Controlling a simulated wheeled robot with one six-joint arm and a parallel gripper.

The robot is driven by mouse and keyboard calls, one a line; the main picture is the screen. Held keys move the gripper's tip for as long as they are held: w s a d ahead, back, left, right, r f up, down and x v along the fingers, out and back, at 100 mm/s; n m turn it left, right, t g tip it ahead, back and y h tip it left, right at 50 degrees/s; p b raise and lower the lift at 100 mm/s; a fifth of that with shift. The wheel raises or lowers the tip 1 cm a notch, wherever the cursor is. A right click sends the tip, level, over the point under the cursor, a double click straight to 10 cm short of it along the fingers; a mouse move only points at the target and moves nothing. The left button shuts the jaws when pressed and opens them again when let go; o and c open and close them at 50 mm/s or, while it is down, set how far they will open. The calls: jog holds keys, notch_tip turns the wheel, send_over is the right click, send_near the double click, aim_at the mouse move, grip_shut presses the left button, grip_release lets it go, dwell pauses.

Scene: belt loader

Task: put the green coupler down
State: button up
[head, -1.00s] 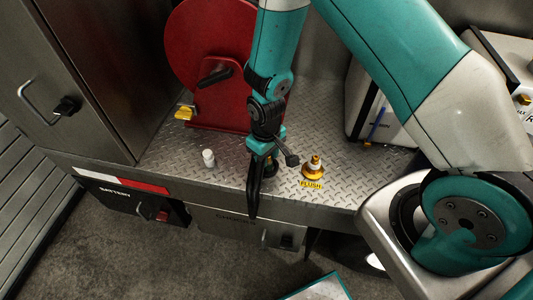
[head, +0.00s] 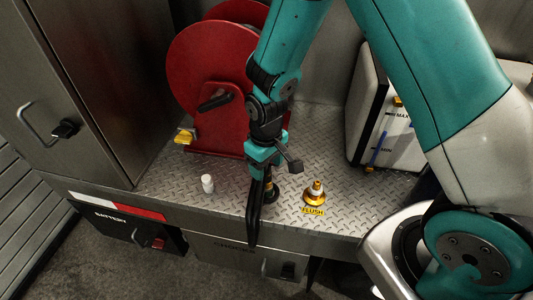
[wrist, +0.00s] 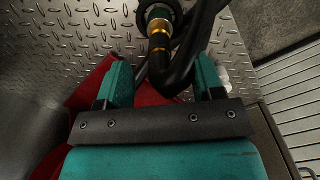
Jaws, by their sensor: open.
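In the head view the coupler (head: 270,191) appears to stand on the deck, dark and partly hidden by the hose. Its end sits at a dark round piece in the wrist view; how it is seated is unclear. My gripper (wrist: 164,72) is open, with teal fingers on either side of the hose and the coupler beyond the fingertips. In the head view my gripper (head: 263,163) is just above the coupler, with the hose hanging over the deck edge.
The gold flush fitting (head: 314,193) stands right of the coupler. A small white cylinder (head: 207,184) stands to the left. A red reel (head: 215,80) is behind, and a white tank (head: 366,115) is at right.

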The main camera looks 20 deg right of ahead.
notch_tip(320, 180, up, 5)
jog(key=shift+b, duration=0.5)
jog(key=s+a+r+n+y, duration=0.1)
jog(key=s+a+r+y, duration=0.1)
jog(key=s+r, duration=0.7)
jog(key=s+a+r+n+y, duration=0.1)
jog(key=s+a+r+y, duration=0.1)
jog(key=s+r, duration=0.7)
jog(key=shift+s+a, duration=0.25)
jog(key=shift+s, duration=0.15)
